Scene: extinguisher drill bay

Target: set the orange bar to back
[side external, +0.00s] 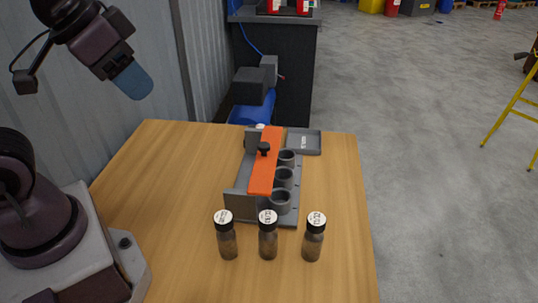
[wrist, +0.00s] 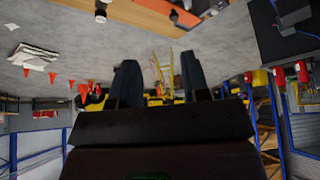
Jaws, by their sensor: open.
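The orange bar (side external: 265,160) lies along the top of a grey fixture (side external: 240,205) on the wooden table in the side external view. My gripper (side external: 134,82) is raised above the table's far left, well apart from the bar. In the wrist view my gripper (wrist: 160,85) shows two dark fingers spread apart with nothing between them. A small piece of orange shows at the top of that view, on the table's edge.
Three capped bottles (side external: 268,236) stand upright in front of the fixture. A shallow grey tray (side external: 304,142) is at its back right. The wooden table (side external: 340,230) is clear on the right. A corrugated wall (side external: 170,60) rises behind my arm. A yellow ladder (side external: 510,100) stands off to the right.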

